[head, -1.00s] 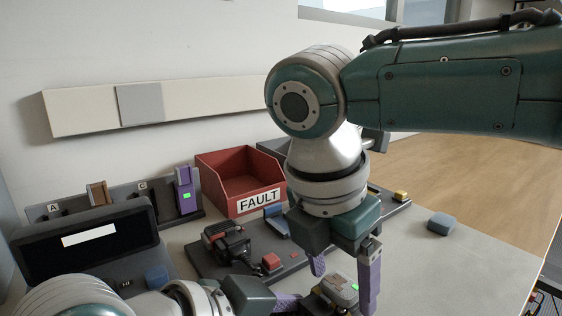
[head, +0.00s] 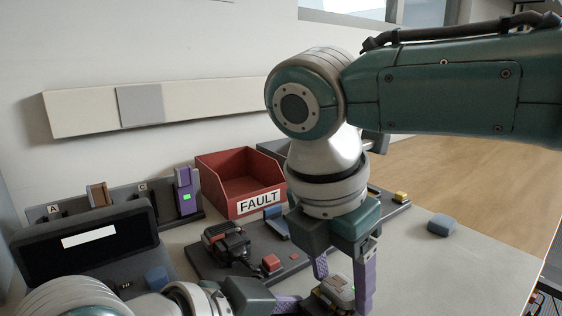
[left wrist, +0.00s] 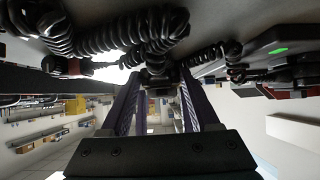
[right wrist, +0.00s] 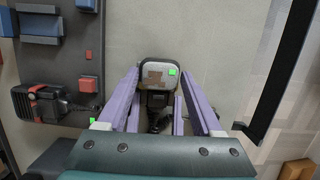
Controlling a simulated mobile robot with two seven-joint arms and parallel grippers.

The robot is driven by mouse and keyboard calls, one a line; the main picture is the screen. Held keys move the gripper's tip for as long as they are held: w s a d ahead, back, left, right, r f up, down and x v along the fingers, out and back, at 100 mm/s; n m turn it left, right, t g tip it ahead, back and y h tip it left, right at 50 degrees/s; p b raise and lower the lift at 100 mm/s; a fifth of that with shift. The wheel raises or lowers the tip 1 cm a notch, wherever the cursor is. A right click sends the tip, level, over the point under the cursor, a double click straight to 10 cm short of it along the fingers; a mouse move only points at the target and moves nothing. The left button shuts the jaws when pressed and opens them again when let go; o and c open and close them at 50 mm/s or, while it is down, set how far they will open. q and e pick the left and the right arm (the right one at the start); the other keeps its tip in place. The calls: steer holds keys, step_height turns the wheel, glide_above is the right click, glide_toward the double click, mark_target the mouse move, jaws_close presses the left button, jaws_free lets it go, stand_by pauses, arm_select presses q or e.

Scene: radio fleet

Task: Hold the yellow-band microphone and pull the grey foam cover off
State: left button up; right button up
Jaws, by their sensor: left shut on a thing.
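The microphone (head: 337,292) with its pale grey top is at the bottom centre of the head view. In the right wrist view its grey foam cover (right wrist: 152,68) has a brownish patch and a green light beside it. My left gripper (head: 300,303) is shut on the microphone's dark body (left wrist: 156,76) from the left. My right gripper (head: 343,278) points down above it, one finger on each side of the cover. These fingers look slightly apart from the cover. The yellow band is mostly hidden.
A red FAULT bin (head: 238,187) stands behind. A dark board (head: 205,268) carries a red-and-black microphone (head: 226,243) and small blocks. A dark slanted screen unit (head: 85,240) is at left. The table at right is mostly clear.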

steer(key=shift+o, duration=0.8)
steer(key=v, duration=1.2)
steer(key=x, duration=1.2)
jaws_close()
stand_by(0.3)
